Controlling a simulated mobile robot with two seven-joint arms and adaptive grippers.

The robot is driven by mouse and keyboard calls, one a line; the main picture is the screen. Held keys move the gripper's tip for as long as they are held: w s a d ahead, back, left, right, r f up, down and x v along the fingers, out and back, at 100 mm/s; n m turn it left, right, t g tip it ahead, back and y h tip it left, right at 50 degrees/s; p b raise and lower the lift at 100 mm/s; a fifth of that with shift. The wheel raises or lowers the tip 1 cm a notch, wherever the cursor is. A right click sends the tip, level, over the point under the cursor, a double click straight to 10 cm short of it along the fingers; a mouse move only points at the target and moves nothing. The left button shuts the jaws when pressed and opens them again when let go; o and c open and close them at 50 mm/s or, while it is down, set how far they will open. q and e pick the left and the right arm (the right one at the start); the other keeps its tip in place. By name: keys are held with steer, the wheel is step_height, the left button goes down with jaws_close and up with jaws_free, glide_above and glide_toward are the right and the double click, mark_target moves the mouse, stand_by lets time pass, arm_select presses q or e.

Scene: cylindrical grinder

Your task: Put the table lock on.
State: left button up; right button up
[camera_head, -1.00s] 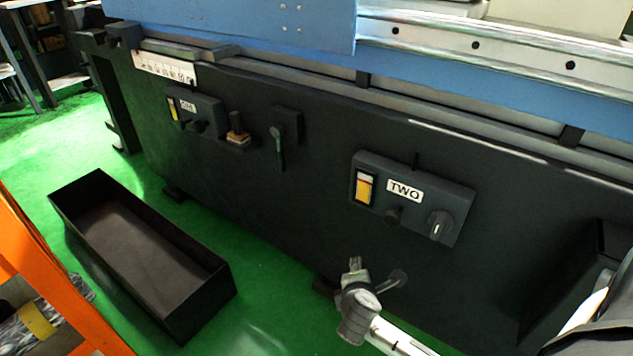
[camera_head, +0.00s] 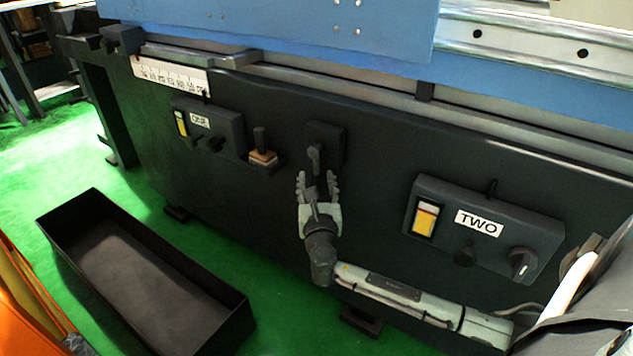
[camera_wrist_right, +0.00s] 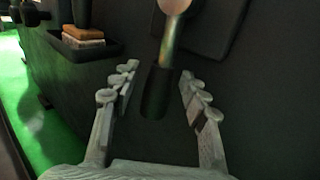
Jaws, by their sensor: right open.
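The table lock appears to be the dark lever (camera_head: 315,158) hanging down from a square black plate on the machine's front. In the right wrist view its handle (camera_wrist_right: 161,82) hangs nearly straight down, with a dark grip at the lower end. My right gripper (camera_head: 317,180) is open just below and in front of the lever. In the right wrist view its fingers (camera_wrist_right: 158,78) stand on either side of the handle, with gaps on both sides. The head view partly hides the lever's lower end behind the gripper. My left gripper is not in view.
Control box TWO (camera_head: 484,228) sits to the right of the lever. A black open bin (camera_head: 150,285) stands on the green floor. An orange frame (camera_head: 30,300) is at lower left.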

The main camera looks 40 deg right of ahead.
steer(key=shift+w+d, duration=0.1)
steer(key=shift+w, duration=0.05)
steer(key=shift+c, duration=0.6)
jaws_close()
